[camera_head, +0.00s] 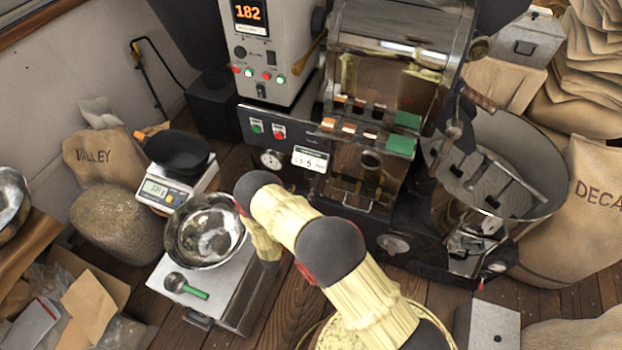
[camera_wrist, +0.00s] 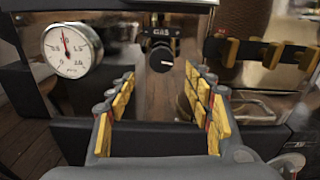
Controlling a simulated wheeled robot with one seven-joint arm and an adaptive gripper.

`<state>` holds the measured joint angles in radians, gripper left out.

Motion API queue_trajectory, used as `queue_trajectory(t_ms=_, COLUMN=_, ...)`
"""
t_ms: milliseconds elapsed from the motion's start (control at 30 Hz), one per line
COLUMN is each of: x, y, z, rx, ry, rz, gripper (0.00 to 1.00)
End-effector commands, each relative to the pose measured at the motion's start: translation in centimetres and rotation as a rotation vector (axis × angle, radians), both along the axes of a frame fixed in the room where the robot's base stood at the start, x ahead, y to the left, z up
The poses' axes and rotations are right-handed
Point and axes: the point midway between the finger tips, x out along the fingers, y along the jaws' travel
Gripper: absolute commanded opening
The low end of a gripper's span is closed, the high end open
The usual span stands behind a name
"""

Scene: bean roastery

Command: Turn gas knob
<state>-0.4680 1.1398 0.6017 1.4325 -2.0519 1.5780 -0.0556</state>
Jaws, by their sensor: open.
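The gas knob (camera_wrist: 161,60) is a small dark round knob with a pale pointer mark. It sits under a "GAS" label (camera_wrist: 160,31) on the roaster's front, in the upper middle of the wrist view. My gripper (camera_wrist: 160,82) is open, with yellow-padded fingers to the left and right in the picture. The knob shows ahead of the gap between the fingertips, with no contact visible. In the head view my arm covers part of the roaster front, and I cannot make out the knob or fingertips there.
A round white pressure gauge (camera_wrist: 72,49) is left of the knob; it also shows in the head view (camera_head: 271,160). Copper-coloured blocks (camera_wrist: 272,54) stick out at right. A steel bowl (camera_head: 205,230) and green-handled scoop (camera_head: 186,286) rest on a box near my arm.

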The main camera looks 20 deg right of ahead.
Motion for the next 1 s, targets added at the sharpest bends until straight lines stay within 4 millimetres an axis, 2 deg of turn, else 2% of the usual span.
queue_trajectory(t_ms=167, x=1.3, y=-1.2, z=0.2, rx=-0.007, ry=-0.007, rz=-0.006, gripper=0.52)
queue_trajectory(t_ms=533, x=5.4, y=-4.2, z=0.1, rx=-0.006, ry=-0.006, rz=-0.007, gripper=0.52)
queue_trajectory(t_ms=933, x=6.1, y=-4.7, z=0.3, rx=-0.007, ry=-0.004, rz=-0.005, gripper=0.52)
queue_trajectory(t_ms=1000, x=6.1, y=-4.7, z=0.3, rx=-0.007, ry=-0.004, rz=-0.005, gripper=0.48)
